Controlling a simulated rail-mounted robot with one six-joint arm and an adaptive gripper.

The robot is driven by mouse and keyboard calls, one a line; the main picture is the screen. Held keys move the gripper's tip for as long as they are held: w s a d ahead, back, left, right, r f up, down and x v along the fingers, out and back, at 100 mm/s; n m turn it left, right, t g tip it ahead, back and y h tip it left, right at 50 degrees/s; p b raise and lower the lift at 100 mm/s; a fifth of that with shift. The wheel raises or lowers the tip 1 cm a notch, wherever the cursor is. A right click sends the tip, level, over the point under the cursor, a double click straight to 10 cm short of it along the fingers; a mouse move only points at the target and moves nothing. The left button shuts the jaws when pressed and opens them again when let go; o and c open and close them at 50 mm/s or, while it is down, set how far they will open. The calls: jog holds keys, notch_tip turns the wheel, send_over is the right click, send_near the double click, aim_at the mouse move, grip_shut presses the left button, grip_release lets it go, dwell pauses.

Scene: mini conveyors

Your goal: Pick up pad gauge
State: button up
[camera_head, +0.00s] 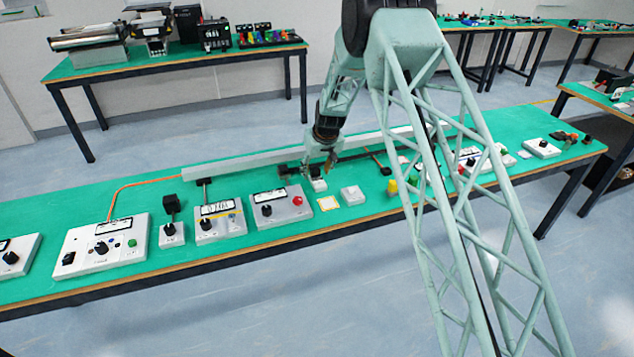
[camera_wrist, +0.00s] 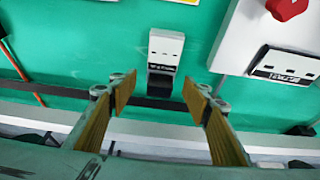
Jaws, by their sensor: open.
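A small block with a white top and a black labelled lower part, which looks like the pad gauge (camera_wrist: 165,47), lies on the green table. In the wrist view it is ahead of my gripper (camera_wrist: 160,95), roughly in line with the gap between the fingers. The fingers are apart and nothing is between them that I can see holding contact. In the head view my gripper (camera_head: 328,164) points down just above the small white block (camera_head: 319,185). The height left between fingertips and block is hard to tell.
A grey panel with a red knob (camera_head: 270,214) stands close by; its corner shows in the wrist view (camera_wrist: 240,30). A yellow-edged card (camera_head: 328,203) and a white box (camera_head: 352,195) lie near. A long pale rail (camera_head: 240,163) runs behind. Several control boxes line the table.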

aim_at(316, 170)
jog(key=shift+x, duration=1.3)
jog(key=c, duration=1)
jog(key=shift+r, duration=0.15)
jog(key=shift+r+p, duration=0.65)
jog(key=shift+r, duration=4.25)
